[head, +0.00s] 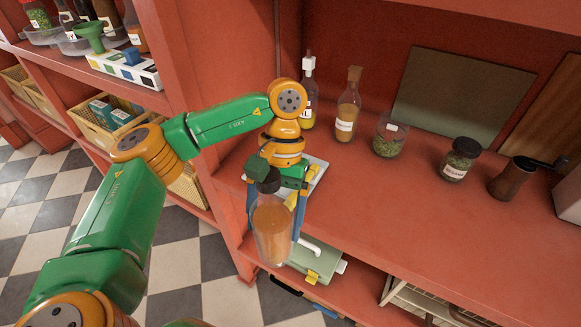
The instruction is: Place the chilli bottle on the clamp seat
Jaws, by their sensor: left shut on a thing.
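My left gripper (274,226) is shut on a clear bottle (272,232) with orange-brown contents and a dark cap, likely the chilli bottle. It holds the bottle roughly upright at the front edge of the red shelf, and its blue fingers show on both sides. A pale plate with yellow parts (318,168) lies on the shelf just behind the gripper; it may be the clamp seat, but the arm hides much of it. My right gripper is not in view.
On the red shelf (400,225) stand two sauce bottles (347,108), a glass jar (388,138), a dark-lidded jar (460,160) and a brown grinder (512,180). A green box (318,262) sits below the front edge. The shelf's middle front is clear.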

